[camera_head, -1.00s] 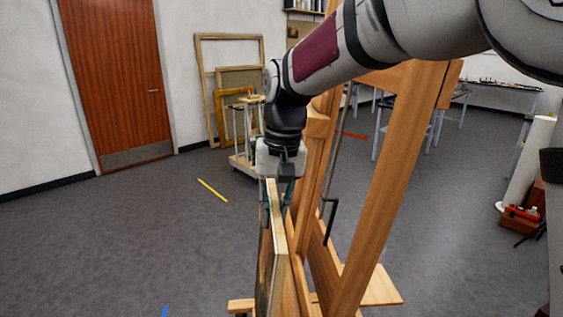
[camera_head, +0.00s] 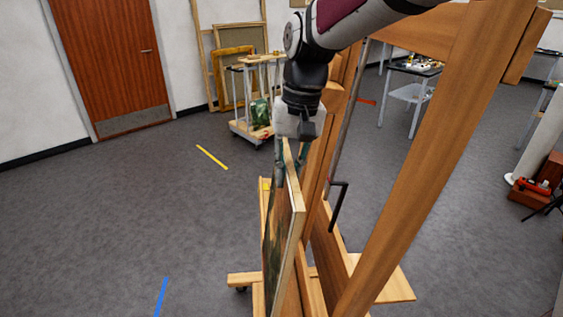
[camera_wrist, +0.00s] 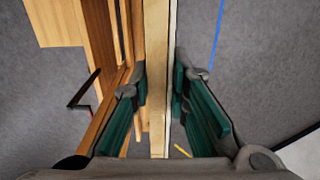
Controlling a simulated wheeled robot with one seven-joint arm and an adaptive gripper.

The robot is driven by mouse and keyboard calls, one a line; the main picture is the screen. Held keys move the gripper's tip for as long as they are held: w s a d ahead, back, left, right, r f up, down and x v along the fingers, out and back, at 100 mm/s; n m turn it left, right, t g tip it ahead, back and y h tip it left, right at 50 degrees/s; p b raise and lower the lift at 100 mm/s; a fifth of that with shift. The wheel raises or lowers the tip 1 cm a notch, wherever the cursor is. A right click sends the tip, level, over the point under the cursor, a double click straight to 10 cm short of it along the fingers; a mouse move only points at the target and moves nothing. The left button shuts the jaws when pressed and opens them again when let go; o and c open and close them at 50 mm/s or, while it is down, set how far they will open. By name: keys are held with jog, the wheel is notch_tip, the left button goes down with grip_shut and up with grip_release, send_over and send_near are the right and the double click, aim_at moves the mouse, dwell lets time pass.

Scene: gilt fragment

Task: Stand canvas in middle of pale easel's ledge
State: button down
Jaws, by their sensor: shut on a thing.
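The canvas (camera_head: 287,235) is upright and seen nearly edge-on in the head view, its painted face turned left. My gripper (camera_head: 290,160) is above it, shut on its top edge. In the wrist view the canvas edge (camera_wrist: 157,75) runs between the green-padded fingers of my gripper (camera_wrist: 158,90). The pale wooden easel (camera_head: 425,150) stands just right of the canvas, very close to its back. A piece of its ledge (camera_head: 243,279) shows at the lower left. The canvas's lower edge is hidden, so I cannot tell whether it touches the ledge.
A wheeled cart (camera_head: 250,130) with small paintings and frames stands behind, near the wall. A black crank (camera_head: 338,205) sticks out of the easel. The floor at the left is open, with yellow and blue tape marks.

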jog(key=w+d+f+b, duration=0.1)
jog(key=d+f+b, duration=0.2)
jog(key=d+f, duration=0.3)
jog(key=shift+w+d+f, duration=0.15)
jog(key=shift+d+f, duration=0.25)
jog(key=shift+d, duration=0.7)
jog(key=c, duration=1.4)
grip_release()
jog(key=shift+c, duration=0.2)
